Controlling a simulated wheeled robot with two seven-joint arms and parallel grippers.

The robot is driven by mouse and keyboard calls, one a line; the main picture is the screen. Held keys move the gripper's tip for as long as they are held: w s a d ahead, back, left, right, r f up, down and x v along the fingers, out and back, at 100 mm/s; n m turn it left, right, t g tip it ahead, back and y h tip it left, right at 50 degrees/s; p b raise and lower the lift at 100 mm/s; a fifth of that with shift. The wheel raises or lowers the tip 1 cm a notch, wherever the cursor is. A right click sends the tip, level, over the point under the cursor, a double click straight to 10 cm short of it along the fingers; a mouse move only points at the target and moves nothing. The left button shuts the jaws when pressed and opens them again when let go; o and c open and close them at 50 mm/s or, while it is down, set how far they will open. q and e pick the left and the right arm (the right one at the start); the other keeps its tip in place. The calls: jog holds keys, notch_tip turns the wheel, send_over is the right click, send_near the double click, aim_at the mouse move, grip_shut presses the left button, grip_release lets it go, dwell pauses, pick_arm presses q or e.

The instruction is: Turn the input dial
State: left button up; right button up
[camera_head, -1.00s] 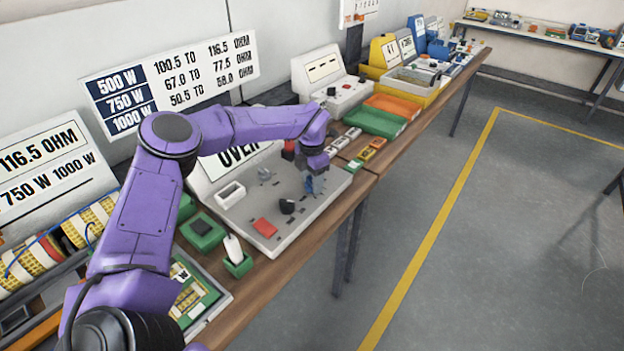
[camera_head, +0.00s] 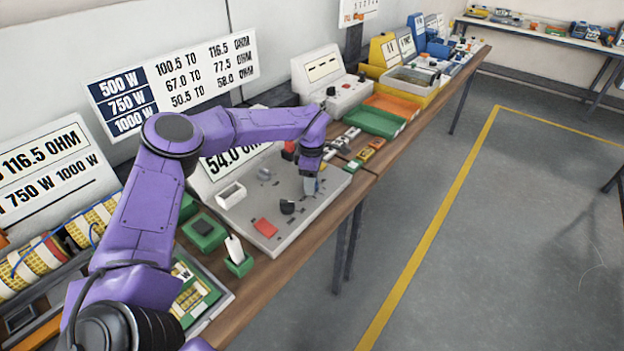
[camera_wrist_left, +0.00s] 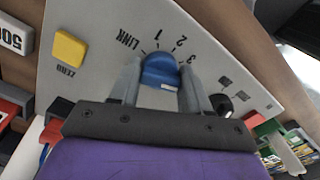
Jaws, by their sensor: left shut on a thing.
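The input dial is a blue knob (camera_wrist_left: 160,70) on the light grey meter panel (camera_wrist_left: 95,30), with LINK, 1, 2 and 3 printed in an arc around its far side. My left gripper (camera_wrist_left: 159,78) is shut on it, one finger on each side. A small white mark shows on the dial's near side. In the head view my left gripper (camera_head: 311,187) points down at the right part of the panel (camera_head: 255,205) and mostly hides the dial. The meter's upright display (camera_head: 232,165) reads 54.0, partly hidden by my arm. My right gripper is not in view.
A black knob (camera_wrist_left: 222,103) stands beside my gripper, and a yellow ZERO button (camera_wrist_left: 69,49) is on the panel's other side. The panel also has a red block (camera_head: 265,228) and a white socket (camera_head: 231,193). Small modules (camera_head: 371,149) lie to the right along the bench.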

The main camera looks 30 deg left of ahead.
pick_arm(q)
jog(key=shift+a+r+m, duration=0.1)
jog(key=shift+m, duration=0.5)
jog(key=o, duration=0.8)
jog(key=shift+o, duration=1)
notch_tip(320, 180, up, 10)
jog(key=shift+a+f+b, duration=0.1)
jog(key=shift+f+b, duration=0.15)
jog(key=shift+b, duration=0.75)
jog(key=shift+r, duration=0.5)
